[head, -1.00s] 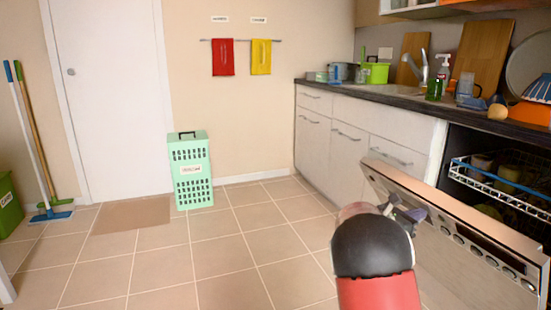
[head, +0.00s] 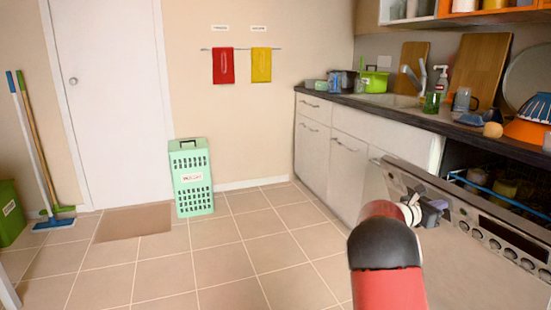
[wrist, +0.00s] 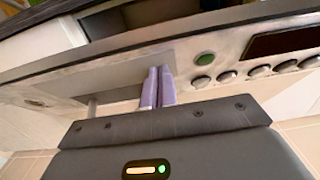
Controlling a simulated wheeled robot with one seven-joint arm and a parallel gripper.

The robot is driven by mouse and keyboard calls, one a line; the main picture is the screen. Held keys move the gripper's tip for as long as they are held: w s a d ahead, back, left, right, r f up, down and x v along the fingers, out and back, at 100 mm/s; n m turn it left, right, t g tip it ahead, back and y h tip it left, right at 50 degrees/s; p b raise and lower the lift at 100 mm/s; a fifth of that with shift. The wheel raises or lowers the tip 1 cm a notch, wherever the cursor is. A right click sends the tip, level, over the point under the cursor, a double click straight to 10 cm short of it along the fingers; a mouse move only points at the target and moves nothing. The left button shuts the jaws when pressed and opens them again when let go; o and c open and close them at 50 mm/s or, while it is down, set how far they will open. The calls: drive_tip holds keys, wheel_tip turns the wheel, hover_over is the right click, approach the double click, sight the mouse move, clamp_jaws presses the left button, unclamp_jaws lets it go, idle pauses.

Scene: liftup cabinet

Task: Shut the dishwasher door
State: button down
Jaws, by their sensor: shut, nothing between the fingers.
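The dishwasher door (head: 475,265) is at the right in the head view, tilted and partly open, with its control panel along the upper edge. The panel, with its knobs and a green button, fills the wrist view (wrist: 120,75). The dishwasher interior with its rack (head: 480,187) shows through the gap above the door. My gripper (head: 440,206) is at the outer face of the door, near the panel's left end. In the wrist view my purple fingertips (wrist: 158,84) are together, empty, and against or very close to the panel; exact contact is hard to tell.
The dark countertop (head: 410,112) above holds a sink, boards and bowls. White cabinets (head: 318,145) stand left of the dishwasher. A green crate (head: 192,178) stands by the wall. The tiled floor (head: 220,255) left of my arm is clear.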

drive_tip(key=shift+w+d+r+p, duration=0.2)
drive_tip(key=shift+w+d+r, duration=0.25)
drive_tip(key=shift+d, duration=0.65)
drive_tip(key=shift+w+d+r+p, duration=0.3)
drive_tip(key=shift+d+r, duration=0.1)
drive_tip(key=shift+d, duration=0.65)
drive_tip(key=shift+w+d+r+p, duration=0.15)
drive_tip(key=shift+w+d+r, duration=0.3)
drive_tip(key=shift+d, duration=0.65)
drive_tip(key=w+d+r, duration=0.3)
drive_tip(key=d+r, duration=0.1)
drive_tip(key=d, duration=0.5)
drive_tip(key=shift+w+d+r, duration=0.15)
drive_tip(key=shift+w+d, duration=0.1)
drive_tip(key=shift+d, duration=0.1)
